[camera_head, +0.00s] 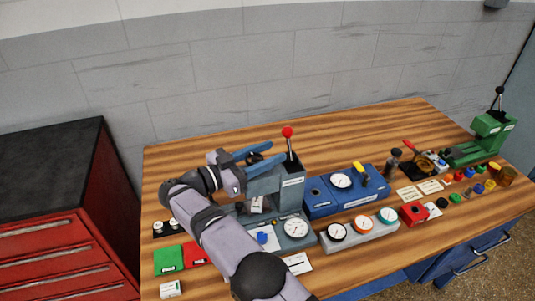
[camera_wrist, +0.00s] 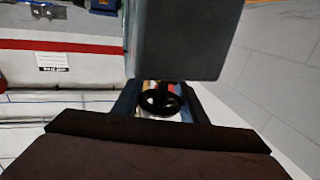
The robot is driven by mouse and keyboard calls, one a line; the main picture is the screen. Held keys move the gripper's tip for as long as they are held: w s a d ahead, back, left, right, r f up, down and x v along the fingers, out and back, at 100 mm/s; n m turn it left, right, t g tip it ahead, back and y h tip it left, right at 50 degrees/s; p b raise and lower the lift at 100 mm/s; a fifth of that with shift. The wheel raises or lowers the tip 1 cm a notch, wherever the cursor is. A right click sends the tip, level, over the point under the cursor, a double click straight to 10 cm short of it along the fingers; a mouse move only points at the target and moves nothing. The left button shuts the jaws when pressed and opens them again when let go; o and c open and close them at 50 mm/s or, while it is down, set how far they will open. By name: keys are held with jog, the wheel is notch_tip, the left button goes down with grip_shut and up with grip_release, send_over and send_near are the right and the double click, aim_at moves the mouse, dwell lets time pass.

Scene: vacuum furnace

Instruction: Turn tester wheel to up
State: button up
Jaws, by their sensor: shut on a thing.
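The grey tester (camera_head: 278,185) stands on the wooden bench, with a round white gauge on its front and a red-knobbed lever on top. Its black wheel (camera_head: 255,157) is partly hidden by my gripper (camera_head: 267,152) in the head view. My gripper's two blue fingers reach in from the left, one on each side of the wheel, and are shut on it. In the wrist view the black wheel (camera_wrist: 160,99) shows as a ring between my fingers (camera_wrist: 158,104). The wheel's exact turn cannot be read.
A blue box with a gauge (camera_head: 345,190) stands close on the tester's right. A grey strip with several gauges (camera_head: 360,230) lies in front of it. Green and red blocks (camera_head: 168,260) lie at the left front. A red drawer cabinet (camera_head: 50,230) stands left of the bench.

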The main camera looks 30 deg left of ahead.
jog(key=o, duration=1.1)
jog(key=shift+c, duration=0.2)
jog(key=shift+r, duration=0.15)
notch_tip(320, 180, up, 10)
jog(key=shift+b, duration=0.3)
